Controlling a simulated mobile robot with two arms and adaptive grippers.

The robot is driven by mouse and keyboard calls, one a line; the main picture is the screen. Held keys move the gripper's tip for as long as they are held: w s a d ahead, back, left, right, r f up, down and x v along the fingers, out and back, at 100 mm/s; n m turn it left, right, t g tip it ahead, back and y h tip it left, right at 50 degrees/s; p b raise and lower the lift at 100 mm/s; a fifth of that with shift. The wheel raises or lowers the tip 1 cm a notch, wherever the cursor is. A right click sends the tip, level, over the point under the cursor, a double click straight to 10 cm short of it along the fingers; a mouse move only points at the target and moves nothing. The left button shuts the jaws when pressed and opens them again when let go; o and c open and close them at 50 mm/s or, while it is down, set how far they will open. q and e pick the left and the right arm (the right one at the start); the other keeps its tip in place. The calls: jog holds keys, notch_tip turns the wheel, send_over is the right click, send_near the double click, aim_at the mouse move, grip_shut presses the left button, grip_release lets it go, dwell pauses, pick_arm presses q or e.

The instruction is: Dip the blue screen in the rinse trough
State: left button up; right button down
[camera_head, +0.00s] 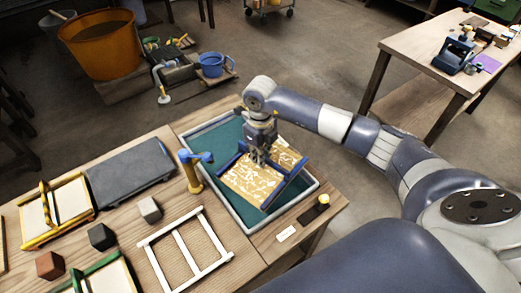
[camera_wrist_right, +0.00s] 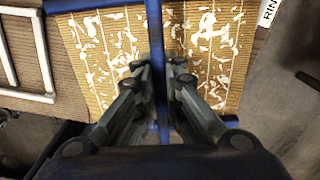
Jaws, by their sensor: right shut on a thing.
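The blue screen (camera_head: 243,184) has a blue frame, a central blue bar and a tan mesh spotted with white bits. It is over the rinse trough (camera_head: 281,217), a grey-rimmed tray with dark teal inside. The screen looks tilted; I cannot tell whether it touches the liquid. My right gripper (camera_head: 261,155) is above the screen, shut on its central bar. In the right wrist view the fingers (camera_wrist_right: 163,68) close on that bar, with mesh (camera_wrist_right: 105,45) on both sides. The bar's gripped part is hidden. My left gripper is not in view.
A tap-like post with a blue handle (camera_head: 192,170) stands at the trough's left edge. A white frame (camera_head: 185,250), a grey slab (camera_head: 131,172) and a yellow-framed screen (camera_head: 56,211) lie left on the table. A small black-and-yellow item (camera_head: 321,203) sits right of the trough.

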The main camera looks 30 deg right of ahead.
jog(key=m, duration=0.1)
jog(key=w+m, duration=0.1)
jog(key=shift+d+r+m, duration=0.15)
jog(key=shift+d+m, duration=0.15)
jog(key=shift+m, duration=0.1)
notch_tip(320, 180, down, 15)
jog(key=b, duration=1.1)
dwell(0.3)
jog(key=shift+w+f+b, duration=0.25)
jog(key=shift+w+b, duration=0.35)
jog(key=shift+b, duration=0.15)
jog(key=shift+w+a+r+b, duration=0.1)
jog(key=shift+w+a+b, duration=0.1)
jog(key=shift+w+b, duration=0.6)
jog(key=shift+w, duration=0.1)
